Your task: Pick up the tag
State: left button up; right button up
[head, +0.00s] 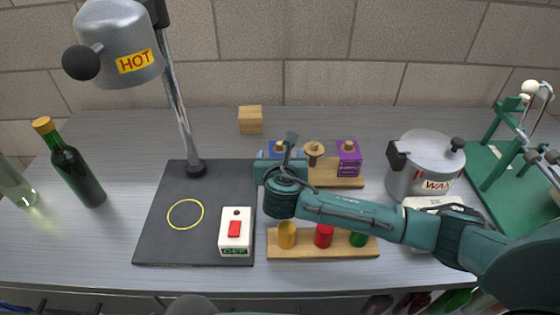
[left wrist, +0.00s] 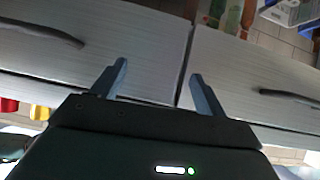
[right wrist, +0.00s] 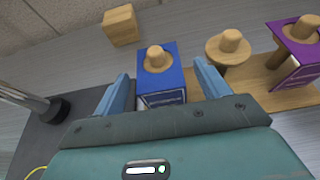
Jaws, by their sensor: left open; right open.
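A blue tag (right wrist: 175,78) with a pale label hangs over a peg with a round wooden knob. It sits between the fingertips of my right gripper (right wrist: 158,82), which is open, with gaps on both sides. In the head view my right gripper (head: 281,160) hides most of the blue tag (head: 275,146). A purple tag (right wrist: 299,50) hangs on the right peg of the same wooden rack (right wrist: 260,90); it also shows in the head view (head: 348,158). The middle peg (right wrist: 229,46) is bare. My left gripper (left wrist: 158,78) is open and empty, near grey drawer fronts.
A wooden board (head: 345,249) with yellow, red and green caps lies in front, under my right arm. A HOT lamp (head: 125,45) stands over a dark mat (head: 165,235) with a switch box (head: 235,231). A wax pot (head: 425,165), green stand (head: 487,150), bottle (head: 75,170) and wooden block (head: 250,120) surround it.

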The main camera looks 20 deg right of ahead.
jog(key=shift+w+d+f, duration=0.1)
jog(key=shift+w+f, duration=0.05)
jog(key=shift+w, duration=0.15)
jog(key=shift+c, duration=0.4)
jog(key=c, duration=0.7)
jog(key=shift+o, duration=0.2)
